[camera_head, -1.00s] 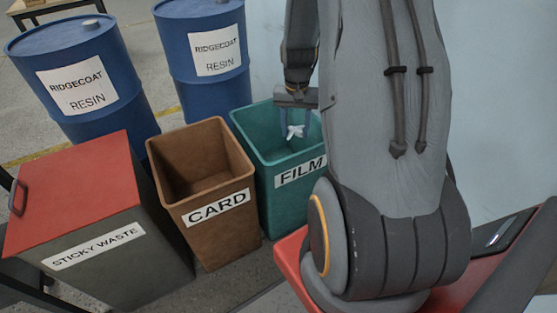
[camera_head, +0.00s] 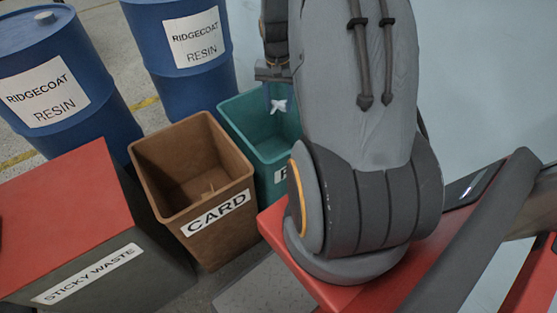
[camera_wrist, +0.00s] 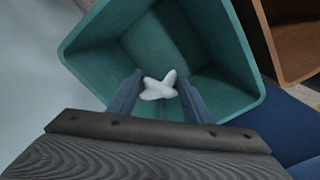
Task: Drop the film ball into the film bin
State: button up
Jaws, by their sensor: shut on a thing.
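The film ball (camera_head: 278,106) is a small white crumpled lump with several stubby points. It also shows in the wrist view (camera_wrist: 159,86), between the two blue-grey fingers. My gripper (camera_head: 278,98) is shut on it and hangs over the opening of the teal film bin (camera_head: 240,118). In the wrist view my gripper (camera_wrist: 160,92) points down into the bin, and the teal rim (camera_wrist: 92,28) surrounds the ball on most sides. The ball's height above the bin floor is hard to tell. My arm hides part of the bin and most of its label in the head view.
A brown card bin (camera_head: 238,240) stands just left of the film bin, with a small light scrap inside. A grey sticky waste box (camera_head: 150,278) with a red lid is further left. Two blue resin drums (camera_head: 75,125) stand behind. A pale wall is at the right.

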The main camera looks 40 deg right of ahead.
jog(key=shift+f+b, duration=0.95)
jog(key=shift+f, duration=0.45)
jog(key=o, duration=1.1)
jog(key=shift+o, duration=0.2)
jog(key=shift+r, duration=0.1)
notch_tip(320, 180, up, 8)
jog(key=shift+f+p, duration=0.15)
jog(key=shift+p, duration=0.3)
